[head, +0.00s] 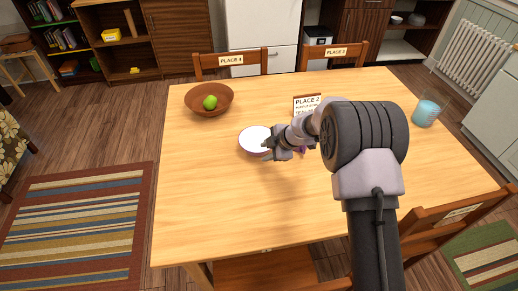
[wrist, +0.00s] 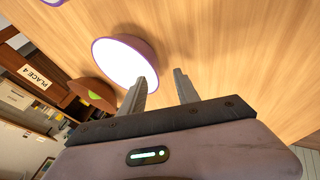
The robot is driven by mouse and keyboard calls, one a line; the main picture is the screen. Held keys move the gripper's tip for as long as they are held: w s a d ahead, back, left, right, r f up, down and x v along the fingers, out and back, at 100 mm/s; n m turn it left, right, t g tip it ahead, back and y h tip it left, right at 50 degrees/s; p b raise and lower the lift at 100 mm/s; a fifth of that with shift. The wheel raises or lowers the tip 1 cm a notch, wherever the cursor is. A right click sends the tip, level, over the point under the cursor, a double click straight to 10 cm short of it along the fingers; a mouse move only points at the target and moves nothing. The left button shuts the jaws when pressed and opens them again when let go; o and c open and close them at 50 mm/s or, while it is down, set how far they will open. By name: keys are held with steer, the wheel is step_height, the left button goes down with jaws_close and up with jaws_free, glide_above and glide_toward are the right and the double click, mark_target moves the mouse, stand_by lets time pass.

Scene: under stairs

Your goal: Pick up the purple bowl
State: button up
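The purple bowl (head: 254,139) stands upright on the wooden table, with a white inside and a thin purple rim. It also shows in the wrist view (wrist: 122,60). My gripper (head: 268,150) is at the bowl's right side in the head view. In the wrist view its two fingers (wrist: 161,77) are apart with nothing held. The left finger overlaps the bowl's near edge and the right finger is over bare table, so the rim appears partly between them. I cannot tell whether a finger touches the bowl.
A brown bowl (head: 210,100) with a green fruit (head: 210,102) stands at the back left. A small purple thing is partly hidden by my gripper. The table's front left is clear.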

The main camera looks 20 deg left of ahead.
mark_target(258, 153)
steer(key=b+x, duration=0.2)
steer(key=x, duration=0.1)
steer(key=b+x, duration=0.1)
steer(key=x, duration=0.3)
steer(key=shift+w+a+r+b, duration=0.1)
steer(key=shift+w+b, duration=0.15)
steer(key=shift+b, duration=0.15)
steer(key=shift+r, duration=0.1)
steer(key=shift+c, duration=0.2)
jaws_close()
steer(key=shift+r, duration=0.1)
stand_by(0.4)
